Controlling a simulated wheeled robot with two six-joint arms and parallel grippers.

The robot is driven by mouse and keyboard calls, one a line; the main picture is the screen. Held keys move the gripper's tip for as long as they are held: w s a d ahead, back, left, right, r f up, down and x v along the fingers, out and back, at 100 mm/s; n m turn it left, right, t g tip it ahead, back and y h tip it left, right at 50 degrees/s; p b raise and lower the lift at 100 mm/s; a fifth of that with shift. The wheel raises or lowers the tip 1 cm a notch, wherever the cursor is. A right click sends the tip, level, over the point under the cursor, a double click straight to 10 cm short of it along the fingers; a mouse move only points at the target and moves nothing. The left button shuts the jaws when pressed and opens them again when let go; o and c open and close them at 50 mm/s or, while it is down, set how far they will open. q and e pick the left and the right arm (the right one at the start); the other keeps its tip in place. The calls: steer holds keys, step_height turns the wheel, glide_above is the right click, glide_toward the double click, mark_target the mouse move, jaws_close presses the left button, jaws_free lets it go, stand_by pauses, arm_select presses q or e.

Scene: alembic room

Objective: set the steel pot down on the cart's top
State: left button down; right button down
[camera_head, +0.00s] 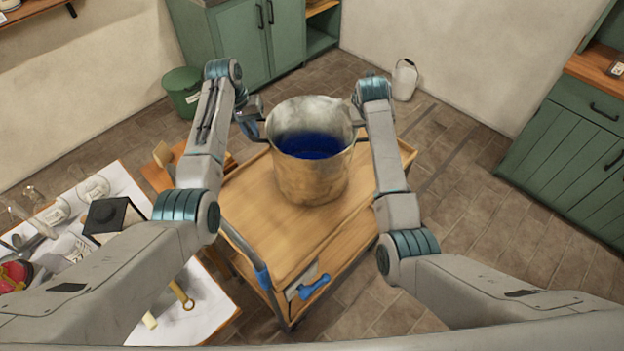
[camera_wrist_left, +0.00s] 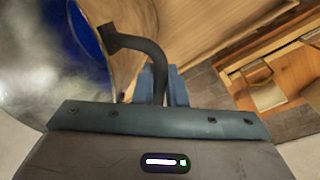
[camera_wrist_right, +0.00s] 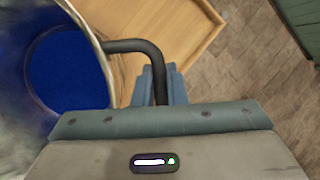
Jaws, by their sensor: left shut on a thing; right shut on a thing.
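The steel pot (camera_head: 312,178) is upright between my two arms, with blue in its inside. It is over the wooden top of the cart (camera_head: 262,225); I cannot tell whether its base touches the top. My left gripper (camera_head: 252,128) is shut on the pot's left dark handle, and the handle (camera_wrist_left: 150,50) shows between its fingers in the left wrist view. My right gripper (camera_wrist_right: 157,85) is shut on the other dark handle (camera_wrist_right: 135,46), seen in the right wrist view. In the head view the right fingers are mostly hidden by the arm.
A cluttered white table (camera_head: 205,305) stands left of the cart. A green bin (camera_head: 183,92) and a white canister (camera_head: 404,80) stand on the floor behind. Green cabinets (camera_head: 572,140) stand at the right. The cart's front top is clear.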

arm_select(q)
steer(key=shift+f, duration=0.3)
arm_select(e)
steer(key=shift+f, duration=0.3)
arm_select(q)
steer(key=c, duration=1.5)
jaws_free()
steer(key=shift+s, duration=0.1)
arm_select(e)
steer(key=c, duration=1.5)
jaws_free()
steer(key=shift+s, duration=0.1)
arm_select(q)
steer(key=shift+r, duration=0.15)
arm_select(e)
steer(key=shift+s+r, duration=0.1)
arm_select(q)
steer(key=shift+r, duration=0.15)
steer(key=r, duration=0.3)
steer(key=a+r, duration=0.1)
steer(key=r, duration=0.3)
steer(key=a+r, duration=0.1)
steer(key=r, duration=0.3)
steer(key=shift+a+r, duration=0.2)
arm_select(e)
steer(key=v, duration=1.1)
steer(key=shift+s+a+r, duration=0.1)
steer(key=shift+a+r, duration=0.05)
steer(key=shift+r, duration=0.25)
